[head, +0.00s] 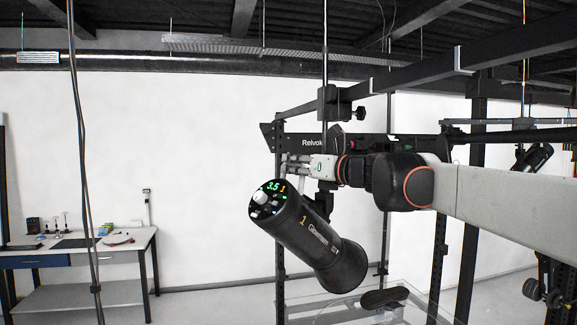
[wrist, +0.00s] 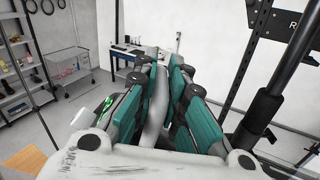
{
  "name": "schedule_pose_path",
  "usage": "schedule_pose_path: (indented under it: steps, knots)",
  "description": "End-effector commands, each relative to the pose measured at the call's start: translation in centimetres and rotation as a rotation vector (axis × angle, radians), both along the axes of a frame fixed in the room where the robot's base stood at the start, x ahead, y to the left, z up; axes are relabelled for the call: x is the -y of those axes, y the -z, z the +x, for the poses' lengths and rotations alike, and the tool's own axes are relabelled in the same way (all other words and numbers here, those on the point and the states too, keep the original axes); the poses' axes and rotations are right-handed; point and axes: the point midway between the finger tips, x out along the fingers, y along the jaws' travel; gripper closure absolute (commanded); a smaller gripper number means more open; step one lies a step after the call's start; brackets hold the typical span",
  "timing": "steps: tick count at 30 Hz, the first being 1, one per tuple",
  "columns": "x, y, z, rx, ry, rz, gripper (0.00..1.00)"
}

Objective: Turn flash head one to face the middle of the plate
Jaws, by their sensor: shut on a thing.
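Flash head one (head: 318,240) is a black cylinder marked with a yellow 1. It hangs tilted, its panel with green digits at upper left and its wider end at lower right, towards the plate. My gripper (head: 290,168) is above the panel end, shut on the grey handle. In the wrist view the handle (wrist: 158,105) stands between my gripper's teal pads (wrist: 160,90). Green digits of flash head one (wrist: 108,103) show there beside the left finger; the rest is hidden.
A black overhead rail (head: 400,80) and post (head: 325,105) are close to my arm. Another flash head (head: 535,157) hangs at the right. A workbench (head: 75,258) stands at the left, with open floor before it. Shelves (wrist: 25,75) show in the wrist view.

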Motion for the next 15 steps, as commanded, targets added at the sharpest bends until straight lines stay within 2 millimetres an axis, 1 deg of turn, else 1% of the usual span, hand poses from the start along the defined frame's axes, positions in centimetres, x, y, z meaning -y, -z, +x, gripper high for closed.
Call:
schedule_pose_path:
  steps: [6, 15]
  knots:
    - [0.46, 0.03, -0.51, 0.000, -0.056, -0.001, 1.00]
    - [0.49, 0.04, -0.61, 0.000, -0.065, -0.001, 1.00]
